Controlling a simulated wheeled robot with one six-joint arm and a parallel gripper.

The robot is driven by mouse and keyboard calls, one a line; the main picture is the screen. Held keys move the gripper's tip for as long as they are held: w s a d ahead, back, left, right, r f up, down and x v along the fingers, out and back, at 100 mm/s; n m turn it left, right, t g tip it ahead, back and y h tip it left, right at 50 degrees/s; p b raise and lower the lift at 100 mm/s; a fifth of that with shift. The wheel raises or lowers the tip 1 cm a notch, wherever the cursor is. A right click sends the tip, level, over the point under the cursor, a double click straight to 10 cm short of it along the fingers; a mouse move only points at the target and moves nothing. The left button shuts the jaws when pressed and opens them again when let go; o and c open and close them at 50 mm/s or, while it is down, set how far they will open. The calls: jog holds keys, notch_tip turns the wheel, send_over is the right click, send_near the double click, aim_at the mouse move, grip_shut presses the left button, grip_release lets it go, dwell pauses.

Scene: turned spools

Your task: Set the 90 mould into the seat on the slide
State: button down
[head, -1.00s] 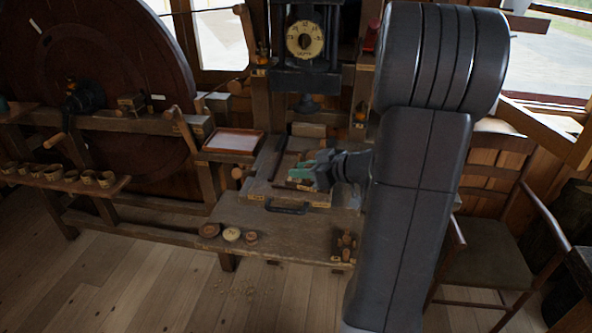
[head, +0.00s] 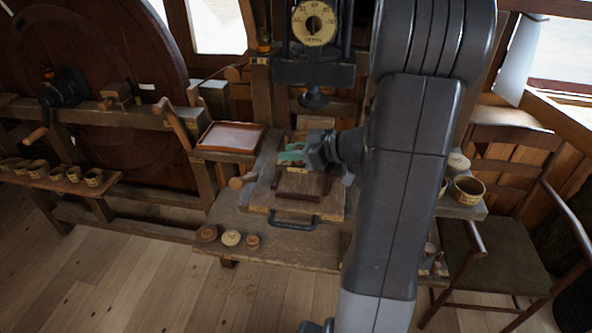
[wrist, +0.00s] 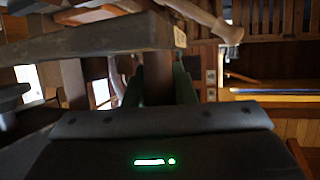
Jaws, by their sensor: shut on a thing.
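My gripper (head: 290,154), with green fingers, is over the slide (head: 262,196), a wooden board with a dark handle on the bench under the press. In the wrist view the fingers (wrist: 159,92) are shut on a dark brown wooden piece (wrist: 158,72). No number on this piece can be read, so I cannot tell whether it is the 90 mould. A brown block (head: 300,184) shows on the slide just in front of the gripper. The seat cannot be made out clearly, and I cannot tell whether the held piece touches the slide.
Three small round pieces (head: 231,238) lie at the bench's front left edge. A pale-lined tray (head: 232,137) is left of the slide. The dark press head (head: 314,72), with a dial (head: 313,23), hangs behind the gripper. Round pots (head: 467,190) and a chair (head: 505,240) are to the right.

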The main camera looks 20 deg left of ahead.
jog(key=shift+f, duration=3.6)
jog(key=shift+f, duration=0.1)
jog(key=c, duration=1.2)
grip_release()
jog(key=shift+d+r, duration=0.3)
jog(key=shift+d, duration=0.15)
jog(key=v, duration=1.1)
jog(key=shift+b, duration=0.35)
jog(key=shift+f, duration=0.1)
